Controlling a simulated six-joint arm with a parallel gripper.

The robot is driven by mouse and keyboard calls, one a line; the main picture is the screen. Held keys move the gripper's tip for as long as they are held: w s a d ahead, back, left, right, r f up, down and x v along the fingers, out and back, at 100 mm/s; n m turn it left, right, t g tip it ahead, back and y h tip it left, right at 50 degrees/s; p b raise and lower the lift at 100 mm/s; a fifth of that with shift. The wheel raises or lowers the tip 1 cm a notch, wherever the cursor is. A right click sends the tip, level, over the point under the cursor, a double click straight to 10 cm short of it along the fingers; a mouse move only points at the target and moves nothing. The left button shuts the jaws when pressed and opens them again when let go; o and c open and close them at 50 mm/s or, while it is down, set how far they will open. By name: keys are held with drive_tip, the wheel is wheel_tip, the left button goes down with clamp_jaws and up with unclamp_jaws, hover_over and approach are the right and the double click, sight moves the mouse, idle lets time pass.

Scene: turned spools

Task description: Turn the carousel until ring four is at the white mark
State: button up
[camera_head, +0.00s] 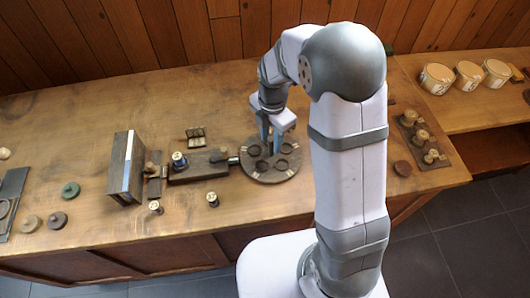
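The carousel (250,173) is a dark round disc on the wooden table, with several dark rings on its top. Ring numbers are too small to read, so I cannot tell which is ring four. A small pale spot (233,159) shows at the carousel's left edge, by the end of a dark block; I cannot tell if it is the white mark. My gripper (270,142) points down over the back part of the carousel, its two bluish fingers slightly apart. Whether they touch or hold anything is too small to tell.
Left of the carousel lie a dark block (208,165), an upright framed board (127,168) and small brass-topped pieces (212,199). Tubs (468,75) stand on the right-hand surface.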

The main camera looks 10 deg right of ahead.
drive_tip(key=shift+c, duration=0.3)
drive_tip(key=c, duration=0.7)
drive_tip(key=shift+n+p, duration=0.65)
drive_tip(key=shift+n, duration=1.75)
drive_tip(key=o, duration=0.9)
drive_tip(key=shift+r, duration=0.1)
drive_tip(key=shift+r+p, duration=3.15)
drive_tip(key=shift+r, duration=0.3)
clamp_jaws()
